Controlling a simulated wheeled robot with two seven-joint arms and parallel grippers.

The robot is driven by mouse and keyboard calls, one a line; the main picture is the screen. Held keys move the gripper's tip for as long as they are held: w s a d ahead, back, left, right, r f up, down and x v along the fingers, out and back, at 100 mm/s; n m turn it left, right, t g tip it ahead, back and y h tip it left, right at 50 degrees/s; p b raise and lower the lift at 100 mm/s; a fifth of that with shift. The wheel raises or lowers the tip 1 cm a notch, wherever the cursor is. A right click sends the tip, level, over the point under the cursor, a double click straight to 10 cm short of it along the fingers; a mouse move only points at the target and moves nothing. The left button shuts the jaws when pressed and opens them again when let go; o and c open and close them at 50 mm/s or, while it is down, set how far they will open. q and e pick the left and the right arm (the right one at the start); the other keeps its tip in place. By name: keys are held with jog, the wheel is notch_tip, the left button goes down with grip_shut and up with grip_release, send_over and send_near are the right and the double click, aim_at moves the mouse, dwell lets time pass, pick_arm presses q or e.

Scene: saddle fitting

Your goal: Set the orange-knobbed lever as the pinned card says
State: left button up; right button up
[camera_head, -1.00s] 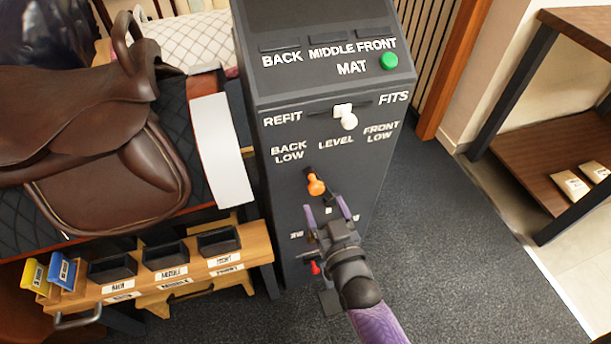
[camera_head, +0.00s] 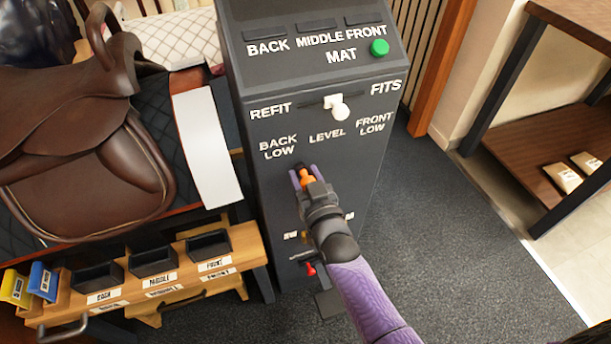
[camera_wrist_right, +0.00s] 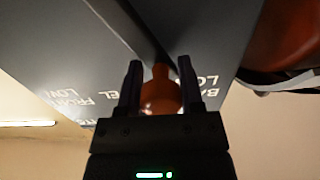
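The orange-knobbed lever (camera_head: 306,179) sticks out of the dark grey cabinet front (camera_head: 265,215), below the words BACK LOW, LEVEL and FRONT LOW. It is nearer the BACK LOW side. My right gripper (camera_head: 307,176) has its fingers on both sides of the orange knob. In the right wrist view the gripper (camera_wrist_right: 160,88) has the round knob (camera_wrist_right: 160,98) between its fingers, which look closed against its sides. The fingers partly hide the lever's slot. My left gripper is not in view. I see no readable pinned card.
Above is a white-knobbed slider (camera_head: 338,106) between REFIT and FITS, and a green button (camera_head: 379,47). A brown saddle (camera_head: 85,150) and a wooden bench (camera_head: 180,275) with black trays stand left. The floor at right is clear.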

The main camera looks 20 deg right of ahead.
aim_at(351, 151)
grip_shut()
jog(key=shift+d+r+m+p, duration=0.25)
jog(key=shift+d+m, duration=0.15)
jog(key=shift+d, duration=0.1)
jog(key=shift+d+r+m+p, duration=0.25)
jog(key=shift+d+m, duration=0.15)
jog(key=shift+d, duration=0.05)
jog(key=d+m, duration=0.3)
jog(key=d, duration=0.1)
jog(key=shift+w+r, duration=0.1)
jog(key=d+m, duration=0.1)
jog(key=d+m+b, duration=0.1)
jog(key=d+m, duration=0.1)
jog(key=shift+d+f, duration=0.3)
jog(key=shift+f, duration=0.05)
jog(key=shift+d+f+m+b, duration=0.3)
jog(key=shift+d+m+b, duration=0.2)
jog(key=shift+d+m, duration=0.5)
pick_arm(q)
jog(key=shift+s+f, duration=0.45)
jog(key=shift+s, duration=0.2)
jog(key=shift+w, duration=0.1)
pick_arm(e)
jog(key=shift+m, duration=0.3)
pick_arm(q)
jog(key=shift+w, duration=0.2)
